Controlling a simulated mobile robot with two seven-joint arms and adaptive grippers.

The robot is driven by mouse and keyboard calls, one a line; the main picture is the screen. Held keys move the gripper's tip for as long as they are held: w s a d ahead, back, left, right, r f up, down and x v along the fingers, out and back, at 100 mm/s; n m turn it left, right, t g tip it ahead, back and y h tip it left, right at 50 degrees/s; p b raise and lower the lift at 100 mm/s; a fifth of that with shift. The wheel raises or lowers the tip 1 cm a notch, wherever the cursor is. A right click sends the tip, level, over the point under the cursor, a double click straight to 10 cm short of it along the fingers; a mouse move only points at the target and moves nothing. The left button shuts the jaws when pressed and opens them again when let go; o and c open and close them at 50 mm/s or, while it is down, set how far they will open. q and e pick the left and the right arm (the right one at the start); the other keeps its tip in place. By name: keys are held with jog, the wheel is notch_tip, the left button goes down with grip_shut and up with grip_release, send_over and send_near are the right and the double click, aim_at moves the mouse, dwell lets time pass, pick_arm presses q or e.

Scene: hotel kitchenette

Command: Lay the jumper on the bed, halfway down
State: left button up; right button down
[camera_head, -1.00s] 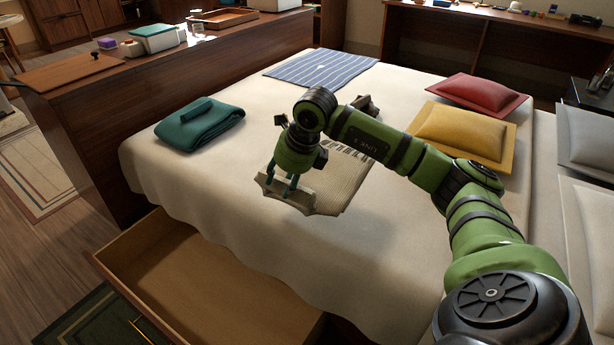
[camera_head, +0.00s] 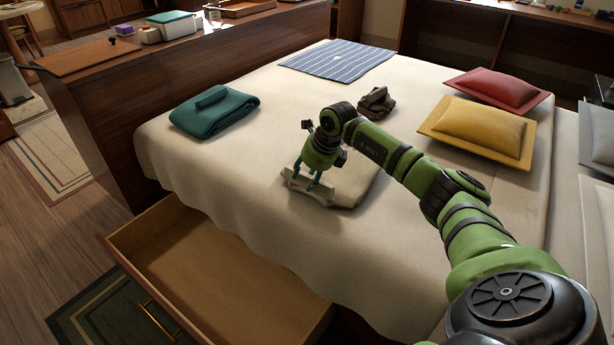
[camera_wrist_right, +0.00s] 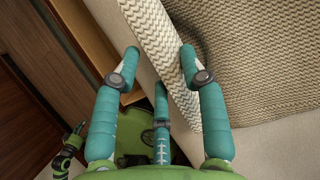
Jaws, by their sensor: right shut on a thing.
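The cream knitted jumper (camera_head: 352,184) lies in a small flat bundle on the bed (camera_head: 250,168), between its front edge and its middle. My right gripper (camera_head: 306,184) is shut on the jumper's near edge, low over the bed. In the right wrist view, a thick knitted fold (camera_wrist_right: 170,50) runs between the teal fingers (camera_wrist_right: 160,65), with more of the jumper (camera_wrist_right: 255,50) at the right. My arm hides part of the jumper in the head view. A small green arm end, apparently my left gripper (camera_wrist_right: 72,140), shows at the lower left there; its fingers are too small to read.
A folded teal blanket (camera_head: 215,112) lies at the bed's left. A dark brown folded item (camera_head: 376,103) lies behind my wrist, and a striped blue cloth (camera_head: 338,60) at the far end. Yellow (camera_head: 480,134) and red (camera_head: 497,88) cushions lie right. An open drawer (camera_head: 215,265) juts out below.

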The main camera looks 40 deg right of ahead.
jog(key=c, duration=0.7)
grip_release()
jog(key=shift+s, duration=0.1)
